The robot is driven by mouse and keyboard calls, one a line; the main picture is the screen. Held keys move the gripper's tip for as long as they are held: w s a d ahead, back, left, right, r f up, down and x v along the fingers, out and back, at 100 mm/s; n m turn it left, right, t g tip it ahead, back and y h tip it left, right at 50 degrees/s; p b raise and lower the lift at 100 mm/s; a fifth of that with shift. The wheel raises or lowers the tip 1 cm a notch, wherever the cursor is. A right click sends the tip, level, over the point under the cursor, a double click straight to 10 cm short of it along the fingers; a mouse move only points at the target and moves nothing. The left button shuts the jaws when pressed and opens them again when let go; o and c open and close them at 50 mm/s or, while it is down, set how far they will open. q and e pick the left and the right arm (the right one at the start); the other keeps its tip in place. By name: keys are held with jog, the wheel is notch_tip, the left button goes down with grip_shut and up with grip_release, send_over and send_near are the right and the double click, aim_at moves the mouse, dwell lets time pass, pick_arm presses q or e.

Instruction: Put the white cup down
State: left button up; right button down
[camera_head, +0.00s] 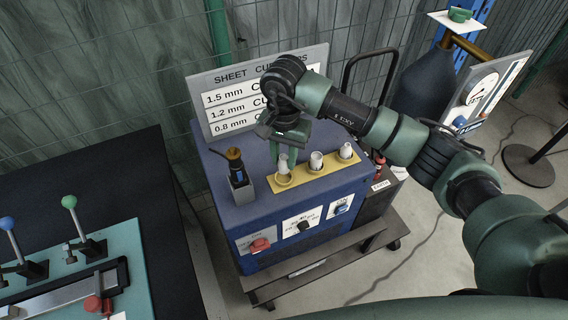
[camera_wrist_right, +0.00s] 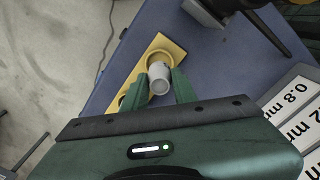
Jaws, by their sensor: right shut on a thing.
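The white cup (camera_wrist_right: 159,80) is between the two green fingers of my right gripper (camera_wrist_right: 161,75), which is shut on it. Two similar white cups stand in the plate's other rings, a middle one (camera_head: 316,161) and a right one (camera_head: 346,151). My left gripper is not in view.
The plate is on a blue machine (camera_head: 220,205) with a sign board (camera_head: 217,98) behind it. A black and brass fitting (camera_head: 237,165) stands left of the plate. A dark table (camera_head: 150,215) with levers is at the left. A wire fence closes the back.

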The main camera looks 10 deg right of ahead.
aim_at(284, 168)
notch_tip(284, 168, down, 4)
jog(key=shift+r+p, duration=0.2)
jog(key=shift+p, duration=0.35)
jog(key=shift+f, duration=0.2)
jog(key=shift+f, duration=0.1)
jog(key=shift+f+b, duration=0.1)
jog(key=shift+b, duration=0.2)
jog(key=c, duration=1.1)
grip_release()
